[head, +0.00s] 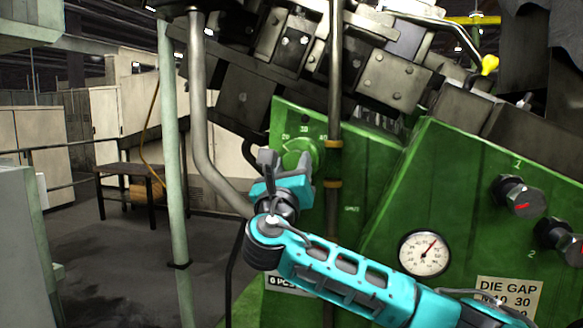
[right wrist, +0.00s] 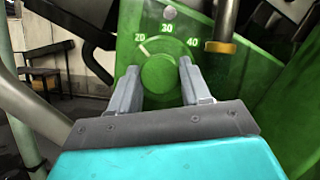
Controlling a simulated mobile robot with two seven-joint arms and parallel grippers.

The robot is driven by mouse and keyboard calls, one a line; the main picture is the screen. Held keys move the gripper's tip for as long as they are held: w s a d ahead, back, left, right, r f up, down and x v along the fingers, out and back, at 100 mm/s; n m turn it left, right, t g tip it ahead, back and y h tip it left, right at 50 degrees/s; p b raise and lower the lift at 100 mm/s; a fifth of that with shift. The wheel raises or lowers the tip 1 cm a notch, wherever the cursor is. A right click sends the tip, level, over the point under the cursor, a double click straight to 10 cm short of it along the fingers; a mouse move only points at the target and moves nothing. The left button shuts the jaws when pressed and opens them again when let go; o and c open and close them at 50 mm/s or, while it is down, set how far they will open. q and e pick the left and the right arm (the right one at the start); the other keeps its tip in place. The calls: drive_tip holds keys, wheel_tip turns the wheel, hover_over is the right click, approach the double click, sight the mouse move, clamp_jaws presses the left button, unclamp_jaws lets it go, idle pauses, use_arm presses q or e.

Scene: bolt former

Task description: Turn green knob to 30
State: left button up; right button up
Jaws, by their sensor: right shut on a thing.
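The green knob (head: 301,151) is on the upper part of the green machine panel, below a scale with 20, 30 and 40. In the right wrist view the knob (right wrist: 159,74) sits between the two grey fingers, and a pale mark at its upper left points toward 20. My right gripper (head: 287,166) is shut on the knob, one finger on each side. In the head view the gripper covers part of the knob. My left gripper is not in view.
A dark vertical pipe (head: 334,100) with orange-brown collars runs just right of the knob. A bent grey pipe (head: 199,110) stands to its left. A round dial gauge (head: 424,253) and black knobs (head: 520,196) are lower right on the machine. Dark machinery overhangs the panel.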

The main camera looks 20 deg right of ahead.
drive_tip(key=shift+f+m, duration=0.1)
drive_tip(key=shift+m, duration=0.3)
drive_tip(key=m+h+b, duration=0.1)
drive_tip(key=m, duration=0.1)
drive_tip(key=m+g+h+b, duration=0.1)
drive_tip(key=m, duration=0.2)
drive_tip(key=shift+a+f+g+h+b, duration=0.1)
drive_tip(key=shift+a+g+h+b, duration=0.05)
drive_tip(key=shift+g+h+b, duration=0.15)
drive_tip(key=m+g, duration=0.1)
drive_tip(key=m, duration=0.1)
drive_tip(key=m+h+b, duration=0.1)
drive_tip(key=m, duration=0.1)
drive_tip(key=shift+m+g+h, duration=0.3)
drive_tip(key=shift+g, duration=0.1)
drive_tip(key=shift+w+m+g+h+b, duration=0.1)
drive_tip(key=shift+m+g+h+b, duration=0.25)
drive_tip(key=shift+m, duration=0.85)
drive_tip(key=shift+r+g, duration=0.2)
drive_tip(key=shift+g, duration=0.05)
drive_tip(key=o, duration=1.1)
drive_tip(key=shift+c, duration=0.2)
drive_tip(key=shift+a, duration=0.1)
drive_tip(key=b+v, duration=0.1)
drive_tip(key=v, duration=1.2)
